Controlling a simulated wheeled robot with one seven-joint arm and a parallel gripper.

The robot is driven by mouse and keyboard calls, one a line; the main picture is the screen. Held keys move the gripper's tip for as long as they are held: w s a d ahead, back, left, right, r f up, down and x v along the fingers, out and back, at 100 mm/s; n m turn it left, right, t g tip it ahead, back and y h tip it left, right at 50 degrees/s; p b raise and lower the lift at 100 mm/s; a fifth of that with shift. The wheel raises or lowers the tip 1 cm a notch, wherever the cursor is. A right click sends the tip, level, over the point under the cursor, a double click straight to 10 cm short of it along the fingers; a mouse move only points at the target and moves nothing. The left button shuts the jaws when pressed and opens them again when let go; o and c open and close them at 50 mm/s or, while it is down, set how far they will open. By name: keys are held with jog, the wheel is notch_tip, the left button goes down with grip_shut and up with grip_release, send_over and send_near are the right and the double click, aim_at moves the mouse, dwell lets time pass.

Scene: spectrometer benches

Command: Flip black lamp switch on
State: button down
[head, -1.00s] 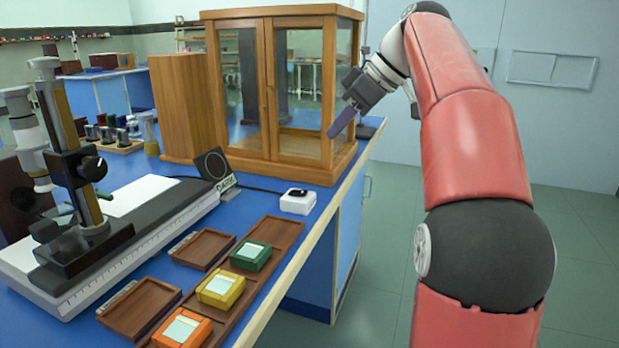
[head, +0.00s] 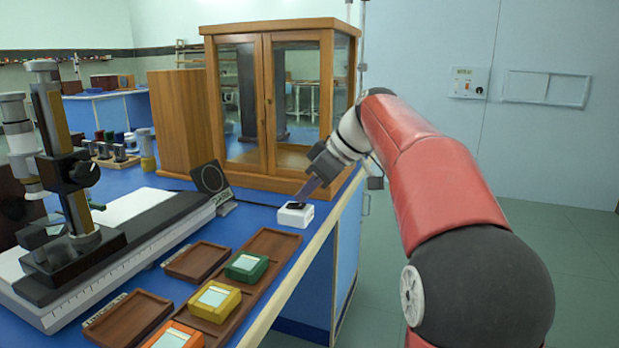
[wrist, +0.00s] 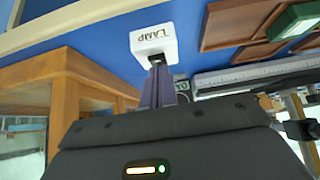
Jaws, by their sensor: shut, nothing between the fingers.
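The lamp switch is a small white box (head: 295,214) with a black rocker (head: 293,206) on top, on the blue bench near its right edge. In the wrist view the white box (wrist: 153,42) carries the label LAMP, and part of its black rocker (wrist: 156,59) shows at the fingertips. My gripper (head: 299,198) is shut and empty, pointing down at the rocker from the upper right. In the wrist view the fingertips (wrist: 158,72) are at the rocker. I cannot tell whether they touch it. The rocker's tilt is too small to read.
A wood and glass cabinet (head: 268,100) stands just behind the switch. Wooden trays (head: 196,261) with green (head: 246,266) and yellow (head: 215,301) boxes lie in front. The floor to the right is clear.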

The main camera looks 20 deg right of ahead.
jog(key=shift+f, duration=0.25)
jog(key=shift+s+d+f+b, duration=0.1)
jog(key=shift+d+f+b, duration=0.05)
jog(key=shift+f+b, duration=0.25)
jog(key=shift+r, duration=0.2)
jog(key=shift+r+p, duration=0.75)
jog(key=shift+p, duration=0.05)
